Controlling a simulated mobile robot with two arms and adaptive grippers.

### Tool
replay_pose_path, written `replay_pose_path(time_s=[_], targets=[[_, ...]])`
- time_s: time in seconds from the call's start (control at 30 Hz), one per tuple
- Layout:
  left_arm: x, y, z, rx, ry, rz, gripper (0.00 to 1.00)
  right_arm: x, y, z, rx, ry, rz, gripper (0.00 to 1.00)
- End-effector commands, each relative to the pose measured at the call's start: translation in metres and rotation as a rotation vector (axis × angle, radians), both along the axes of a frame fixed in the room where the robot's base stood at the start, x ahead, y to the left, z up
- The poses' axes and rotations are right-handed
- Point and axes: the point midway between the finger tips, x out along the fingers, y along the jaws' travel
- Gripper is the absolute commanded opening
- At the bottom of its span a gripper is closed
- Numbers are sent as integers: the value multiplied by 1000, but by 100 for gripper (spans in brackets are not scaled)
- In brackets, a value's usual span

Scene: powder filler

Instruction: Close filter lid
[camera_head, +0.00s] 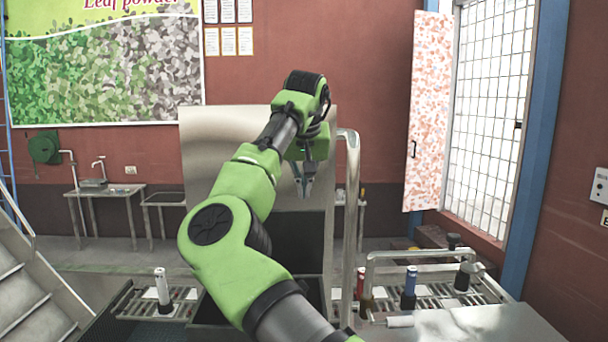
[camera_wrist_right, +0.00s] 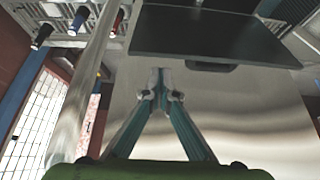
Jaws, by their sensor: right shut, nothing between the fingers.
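A silver metal panel (camera_head: 210,140), which looks like the raised filter lid, stands upright behind my right arm. My arm hides much of it. In the right wrist view, a broad shiny metal surface (camera_wrist_right: 250,125) fills the lower right behind the fingers. A dark rectangular panel (camera_wrist_right: 215,35) lies above it; I cannot tell whether it is an opening. My right gripper (camera_head: 305,188) points down in front of the metal panel's right side, with its fingertips together and empty. Its fingers also show in the wrist view (camera_wrist_right: 160,82). My left gripper is out of view.
A bent metal pipe frame (camera_head: 350,200) rises just right of my right gripper. Racks with a blue bottle (camera_head: 408,288) and a white bottle (camera_head: 162,288) flank a dark bin. Metal stairs (camera_head: 30,300) stand at the left. A metal table surface (camera_head: 480,325) is at lower right.

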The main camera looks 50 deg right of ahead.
Motion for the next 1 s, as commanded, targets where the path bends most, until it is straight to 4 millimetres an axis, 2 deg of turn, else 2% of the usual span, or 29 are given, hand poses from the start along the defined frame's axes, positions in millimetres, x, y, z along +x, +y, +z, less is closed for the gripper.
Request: replay_pose_path(time_s=[0.1,0.33,0.77,1.0], targets=[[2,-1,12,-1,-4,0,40,7,-8,-16,1,1,2,0],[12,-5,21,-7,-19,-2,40,14,-17,-38,-1,1,2,0],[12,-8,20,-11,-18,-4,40,15,-19,-42,-3,-1,1,0],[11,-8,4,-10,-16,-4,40,13,-16,-48,-41,-32,0,0]])
